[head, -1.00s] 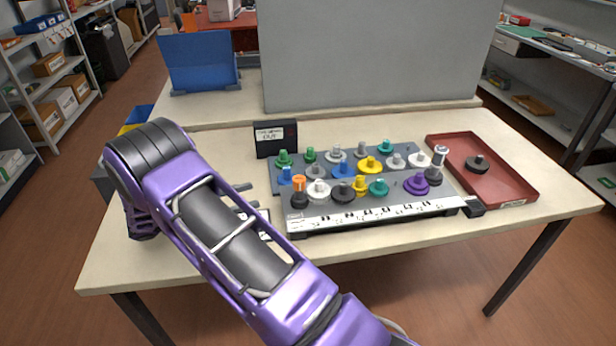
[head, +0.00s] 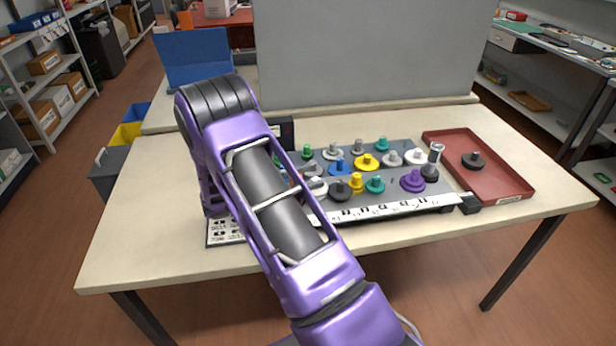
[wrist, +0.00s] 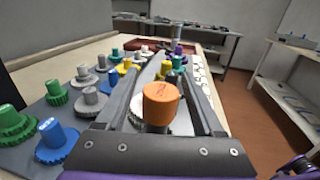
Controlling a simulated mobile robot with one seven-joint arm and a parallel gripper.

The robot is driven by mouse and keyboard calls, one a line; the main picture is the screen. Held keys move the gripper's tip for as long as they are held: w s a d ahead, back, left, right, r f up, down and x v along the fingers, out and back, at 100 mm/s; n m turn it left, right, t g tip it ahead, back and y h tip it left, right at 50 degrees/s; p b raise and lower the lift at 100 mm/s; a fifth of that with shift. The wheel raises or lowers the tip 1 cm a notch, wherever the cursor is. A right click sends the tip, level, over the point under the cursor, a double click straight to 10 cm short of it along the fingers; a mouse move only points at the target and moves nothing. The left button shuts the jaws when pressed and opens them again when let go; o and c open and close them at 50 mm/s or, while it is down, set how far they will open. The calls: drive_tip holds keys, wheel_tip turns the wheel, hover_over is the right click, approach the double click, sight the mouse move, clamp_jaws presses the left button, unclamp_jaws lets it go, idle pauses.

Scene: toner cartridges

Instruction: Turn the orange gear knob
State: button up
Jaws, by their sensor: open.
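The orange gear knob (wrist: 161,104) is large in the middle of the wrist view, its round top facing the camera. My gripper (wrist: 170,74) is open, with one finger on each side of the orange knob. A gap seems to show between the knob and the fingers, but I cannot tell exactly how deep the fingers reach. In the head view my arm covers the gripper and nearly all of the orange knob. The grey board (head: 399,150) holds several gear knobs in rows.
Close by in the wrist view are a white knob (wrist: 142,104), a blue knob (wrist: 56,141) and green knobs (wrist: 12,122). A red tray (head: 506,182) with a dark knob (head: 473,160) lies right of the board. A tall grey panel (head: 370,50) stands behind. The table's right front is clear.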

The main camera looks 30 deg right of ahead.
drive_tip(key=shift+d, duration=0.1)
clamp_jaws()
idle(0.3)
drive_tip(key=shift+n+t, duration=0.3)
drive_tip(key=shift+t, duration=0.2)
